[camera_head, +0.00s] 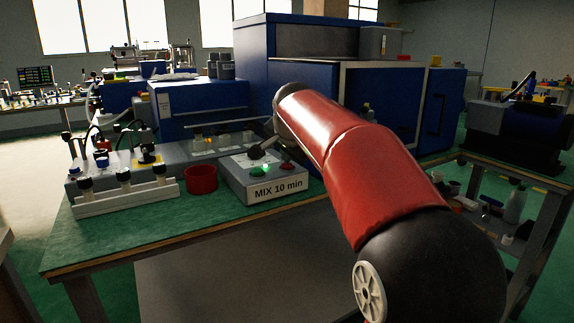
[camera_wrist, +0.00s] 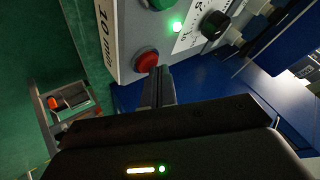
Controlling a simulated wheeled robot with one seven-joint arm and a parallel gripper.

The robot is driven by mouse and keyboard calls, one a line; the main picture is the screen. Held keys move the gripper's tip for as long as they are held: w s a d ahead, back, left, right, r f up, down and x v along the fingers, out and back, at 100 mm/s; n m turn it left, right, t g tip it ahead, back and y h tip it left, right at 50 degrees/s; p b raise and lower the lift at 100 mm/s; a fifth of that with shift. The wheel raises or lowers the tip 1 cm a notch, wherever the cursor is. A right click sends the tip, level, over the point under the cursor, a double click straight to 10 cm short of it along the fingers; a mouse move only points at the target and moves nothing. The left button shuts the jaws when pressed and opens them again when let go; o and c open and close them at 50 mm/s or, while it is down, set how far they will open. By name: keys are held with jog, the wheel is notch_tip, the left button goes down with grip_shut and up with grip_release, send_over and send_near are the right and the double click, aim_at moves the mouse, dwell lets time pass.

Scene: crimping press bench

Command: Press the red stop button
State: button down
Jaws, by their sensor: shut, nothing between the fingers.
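The grey control box (camera_head: 262,181) with the label "MIX 10 min" sits on the green bench top. The red stop button (camera_head: 286,166) is at the right of its top, beside the green button (camera_head: 258,172) and a lit green lamp. In the wrist view the red button (camera_wrist: 146,61) is round and domed, near the box edge. My gripper (camera_wrist: 163,72) is shut and empty, its fingertips right at the red button's edge; I cannot tell whether they touch it. In the head view my red arm reaches over the bench and the gripper is mostly hidden behind it.
A red cup (camera_head: 201,179) stands left of the box. A white rack (camera_head: 125,198) with several black-capped bottles is at the bench's front left. A large blue machine (camera_head: 300,75) stands behind. A cart (camera_head: 500,200) with bottles is at the right.

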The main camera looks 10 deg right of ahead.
aim_at(287, 166)
jog(key=shift+f, duration=0.1)
dwell(0.3)
jog(key=shift+r+p, duration=0.7)
jog(key=shift+r, duration=0.1)
jog(key=shift+r, duration=0.15)
notch_tip(287, 166, up, 5)
jog(key=p, duration=0.3)
jog(key=shift+p, duration=0.4)
jog(key=s+f+n+g, duration=0.1)
jog(key=s+f+n, duration=0.2)
jog(key=s, duration=0.9)
jog(key=s+f+n+g, duration=0.1)
jog(key=s+f+n, duration=0.2)
jog(key=s+f, duration=0.7)
jog(key=s+f+n+g+y, duration=0.1)
jog(key=s+f+n, duration=0.3)
jog(key=s, duration=1)
notch_tip(287, 166, down, 3)
jog(key=shift+s+f+g, duration=0.2)
jog(key=shift+s+g, duration=0.1)
jog(key=shift+s, duration=0.05)
